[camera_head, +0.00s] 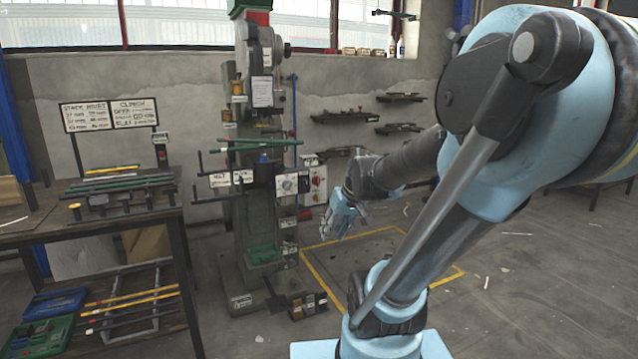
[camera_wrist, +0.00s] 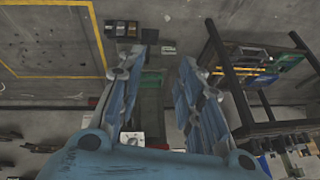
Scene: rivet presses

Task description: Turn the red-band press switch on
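The green rivet press stands at the back centre, with a red band (camera_head: 257,17) near its top. A white panel with a round dark knob (camera_head: 288,184) is on its front. A grey control box (camera_head: 315,184) with red parts stands just right of the press; I cannot tell which control is the switch or its setting. My gripper (camera_head: 342,222) hangs right of and below these controls, in front of the press and apart from it. In the wrist view my gripper (camera_wrist: 160,62) is open and empty, its two blue fingers spread above the press's green base (camera_wrist: 152,82).
A workbench (camera_head: 80,222) with tools and signs stands at the left. Small dark boxes (camera_head: 308,304) sit on the floor before the press. A yellow-marked floor area (camera_head: 312,262) at the right is mostly clear. Wall racks (camera_head: 400,97) hang behind my arm.

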